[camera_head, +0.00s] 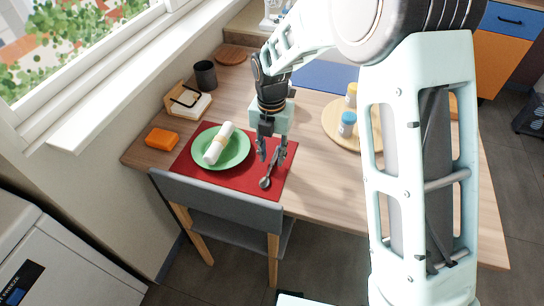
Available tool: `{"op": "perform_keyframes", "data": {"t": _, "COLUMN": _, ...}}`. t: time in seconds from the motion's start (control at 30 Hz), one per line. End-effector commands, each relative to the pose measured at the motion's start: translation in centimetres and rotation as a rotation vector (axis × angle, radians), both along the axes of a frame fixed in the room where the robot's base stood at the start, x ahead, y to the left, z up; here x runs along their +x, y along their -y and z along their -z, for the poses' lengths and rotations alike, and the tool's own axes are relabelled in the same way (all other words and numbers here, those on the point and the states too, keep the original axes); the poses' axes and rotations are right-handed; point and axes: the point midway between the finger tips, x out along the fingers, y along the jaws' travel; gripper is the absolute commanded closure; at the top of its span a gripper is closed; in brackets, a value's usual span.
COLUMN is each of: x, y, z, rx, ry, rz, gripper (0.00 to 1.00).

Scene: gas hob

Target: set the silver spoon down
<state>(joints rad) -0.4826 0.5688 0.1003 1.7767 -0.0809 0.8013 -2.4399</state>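The silver spoon (266,182) is on or just above the red placemat (237,188), right of the green plate (239,158). Its bowl points toward the chair side and its handle runs up between my gripper's fingers. My gripper (272,158) points down over the handle, with its two fingers visibly apart. I cannot tell whether a finger touches the handle or whether the spoon rests fully on the mat.
A rolled white napkin (218,143) lies on the plate. An orange block (161,138), a napkin holder (188,101) and a dark cup (205,75) stand at left. A round board (338,122) holds jars at right. A grey chair (220,208) stands at the near edge.

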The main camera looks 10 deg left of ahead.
Motion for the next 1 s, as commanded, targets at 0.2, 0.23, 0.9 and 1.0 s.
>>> {"op": "perform_keyframes", "data": {"t": 0.2, "x": 0.1, "y": 0.0, "z": -5.0, "rx": 0.002, "ry": 0.005, "rz": 0.0, "gripper": 0.72}}
{"op": "perform_keyframes", "data": {"t": 0.23, "x": 0.1, "y": 0.0, "z": -5.7, "rx": 0.003, "ry": 0.004, "rz": 0.0, "gripper": 0.72}}
{"op": "perform_keyframes", "data": {"t": 0.9, "x": 0.0, "y": 0.0, "z": -10.7, "rx": 0.0, "ry": 0.001, "rz": 0.001, "gripper": 0.72}}
{"op": "perform_keyframes", "data": {"t": 1.0, "x": 0.0, "y": 0.0, "z": -10.6, "rx": 0.0, "ry": 0.0, "rz": 0.001, "gripper": 0.72}}
